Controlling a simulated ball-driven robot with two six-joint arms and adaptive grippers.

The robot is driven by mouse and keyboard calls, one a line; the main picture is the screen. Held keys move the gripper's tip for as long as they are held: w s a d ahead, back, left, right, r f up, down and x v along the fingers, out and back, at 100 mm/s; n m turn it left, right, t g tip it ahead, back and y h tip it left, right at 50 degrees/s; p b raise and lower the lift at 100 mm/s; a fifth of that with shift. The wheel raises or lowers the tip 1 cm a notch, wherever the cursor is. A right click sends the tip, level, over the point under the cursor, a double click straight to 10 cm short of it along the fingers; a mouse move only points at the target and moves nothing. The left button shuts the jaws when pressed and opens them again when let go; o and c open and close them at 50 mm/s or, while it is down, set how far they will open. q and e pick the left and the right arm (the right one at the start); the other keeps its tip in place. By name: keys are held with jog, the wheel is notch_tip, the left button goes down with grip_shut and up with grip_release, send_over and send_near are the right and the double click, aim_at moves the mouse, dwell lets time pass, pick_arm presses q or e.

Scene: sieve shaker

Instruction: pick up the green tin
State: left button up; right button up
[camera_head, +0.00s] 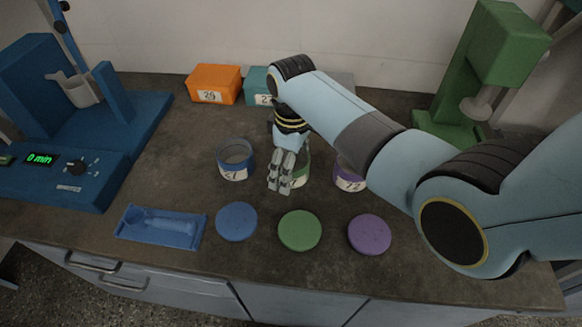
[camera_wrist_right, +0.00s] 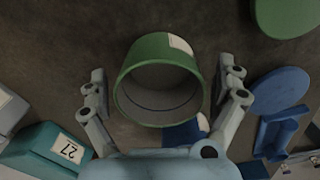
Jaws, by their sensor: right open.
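The green tin (camera_wrist_right: 150,48) is open at the top and looks empty, with a white label on its side. In the head view the green tin (camera_head: 303,168) stands between the blue and purple tins and is partly hidden by my right gripper (camera_head: 281,178). In the right wrist view my right gripper (camera_wrist_right: 162,75) is open, with one finger on each side of the tin. Gaps show between the fingers and the tin wall, so it is not gripped. My left gripper is not in view.
A blue tin (camera_head: 236,160) stands left and a purple tin (camera_head: 349,177) right, partly behind my arm. Blue (camera_head: 237,221), green (camera_head: 300,230) and purple (camera_head: 369,234) lids lie in front. Orange (camera_head: 213,84) and teal (camera_head: 256,85) boxes stand behind. A blue tray (camera_head: 160,228) lies front left.

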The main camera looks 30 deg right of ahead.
jog(key=shift+f, duration=0.45)
jog(key=shift+c, duration=0.4)
jog(key=c, duration=1.1)
